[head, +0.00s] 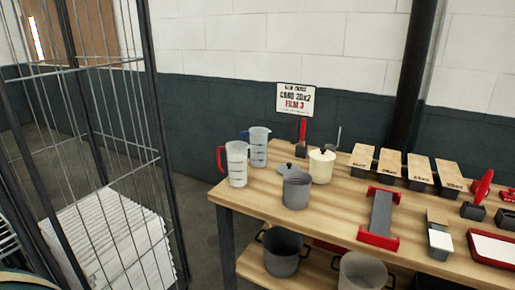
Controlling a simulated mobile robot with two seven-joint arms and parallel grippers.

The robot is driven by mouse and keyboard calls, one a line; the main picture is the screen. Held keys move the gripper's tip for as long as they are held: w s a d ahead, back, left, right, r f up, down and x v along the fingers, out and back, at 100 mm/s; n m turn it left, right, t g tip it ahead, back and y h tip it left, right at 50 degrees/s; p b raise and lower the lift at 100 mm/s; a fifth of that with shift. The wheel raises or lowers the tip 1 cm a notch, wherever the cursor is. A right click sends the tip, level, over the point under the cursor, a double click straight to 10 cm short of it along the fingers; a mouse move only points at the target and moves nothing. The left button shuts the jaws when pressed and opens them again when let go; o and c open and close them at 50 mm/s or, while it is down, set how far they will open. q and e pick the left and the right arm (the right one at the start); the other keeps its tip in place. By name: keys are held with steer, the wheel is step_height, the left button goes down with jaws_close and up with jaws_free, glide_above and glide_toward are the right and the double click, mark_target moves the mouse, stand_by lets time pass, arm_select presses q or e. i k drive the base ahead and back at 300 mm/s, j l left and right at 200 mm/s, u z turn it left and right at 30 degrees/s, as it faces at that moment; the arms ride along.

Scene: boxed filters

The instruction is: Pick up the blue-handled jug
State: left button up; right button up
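The blue-handled jug (260,148) stands upright at the back left corner of the wooden table (340,200). It is a clear, whitish measuring jug with dark markings, and its blue handle points left. A similar jug with a red handle (238,168) stands in front of it and to the left, and appears to overlap its lower left edge. Neither of my grippers shows in the head view.
Several boxes (390,163) line the table's back. A wire cage (110,130) holding a white stack stands left, with a floor gap before the table.

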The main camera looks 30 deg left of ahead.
mark_target(259, 136)
steer(key=u, duration=1.4)
steer(key=i+j+u, duration=0.2)
steer(key=u, duration=0.15)
steer(key=i+u, duration=0.35)
steer(key=i+j, duration=0.05)
steer(key=i, duration=0.05)
